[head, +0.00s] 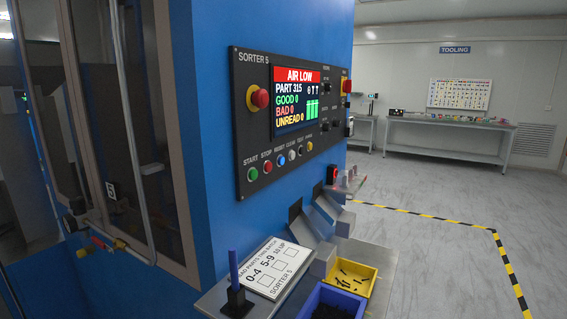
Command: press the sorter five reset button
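The sorter five panel (290,190) is a black plate labelled SORTER 5 on the blue machine, seen at an angle. Its reset button (281,159) is blue and sits in the lower row, third from the left. The red stop button (267,166) is to its left and the white clear button (292,154) to its right. The green start button (253,174) is at the row's left end. The screen (297,98) reads AIR LOW, PART 315, with GOOD, BAD and UNREAD at 0. Neither of my grippers is in view, and nothing covers the reset button.
A red emergency stop (258,97) sticks out at the panel's upper left. Below, a shelf carries a bad-parts card (265,265), a pen holder (237,300), a yellow bin (369,278) and a blue bin (300,304). Open floor (440,240) lies to the right.

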